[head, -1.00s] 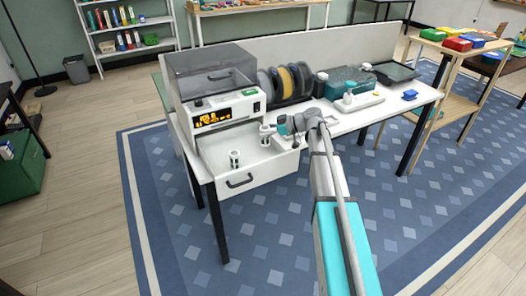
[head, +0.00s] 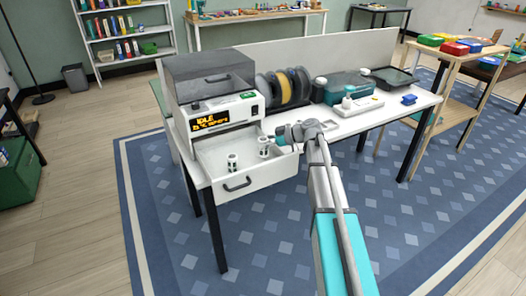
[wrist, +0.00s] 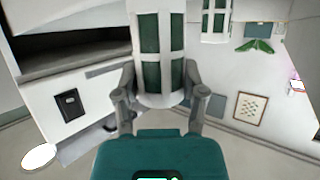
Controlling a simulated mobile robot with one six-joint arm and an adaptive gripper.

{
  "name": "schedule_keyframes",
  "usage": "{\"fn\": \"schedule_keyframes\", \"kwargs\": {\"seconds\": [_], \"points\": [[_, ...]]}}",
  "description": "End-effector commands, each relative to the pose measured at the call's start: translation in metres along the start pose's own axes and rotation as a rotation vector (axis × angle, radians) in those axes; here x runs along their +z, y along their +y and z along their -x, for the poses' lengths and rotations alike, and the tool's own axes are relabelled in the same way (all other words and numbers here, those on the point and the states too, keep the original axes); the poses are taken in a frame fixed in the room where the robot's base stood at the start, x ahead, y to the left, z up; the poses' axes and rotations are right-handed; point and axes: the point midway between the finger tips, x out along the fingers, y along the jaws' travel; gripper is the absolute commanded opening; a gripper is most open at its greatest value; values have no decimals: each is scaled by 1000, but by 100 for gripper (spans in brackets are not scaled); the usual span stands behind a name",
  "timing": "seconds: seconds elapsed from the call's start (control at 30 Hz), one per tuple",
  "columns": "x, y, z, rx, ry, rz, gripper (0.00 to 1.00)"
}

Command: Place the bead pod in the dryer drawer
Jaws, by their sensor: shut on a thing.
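The held bead pod (wrist: 160,60) is a white caged cylinder with dark green filling. My gripper (wrist: 158,103) is shut on it, one finger at each side. In the head view, this pod (head: 263,147) is upright inside the open dryer drawer (head: 252,175), towards its right side. I cannot tell whether it touches the drawer floor. My gripper (head: 277,137) reaches in from the right. A second, similar pod (head: 232,162) stands upright in the drawer, left of the held one, with a gap between. The drawer belongs to the white dryer (head: 213,105) with a grey lid.
Filament spools (head: 285,88), a teal-based container (head: 347,88) and a small blue item (head: 408,100) stand on the white table (head: 385,118) right of the dryer. The drawer's walls are close to my gripper. A wooden shelf cart (head: 455,110) stands at the right.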

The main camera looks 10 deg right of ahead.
Motion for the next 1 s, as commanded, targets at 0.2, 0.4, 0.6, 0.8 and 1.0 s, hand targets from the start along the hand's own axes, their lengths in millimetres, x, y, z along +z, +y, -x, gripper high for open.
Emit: {"fn": "schedule_keyframes", "kwargs": {"seconds": [0.2,0.4,0.6,0.8,1.0], "points": [[20,0,-9,0,0,0,6],[29,0,-12,0,0,0,6],[28,0,-12,0,0,0,6],[29,0,-12,0,0,0,6],[31,0,-13,0,0,0,67]]}}
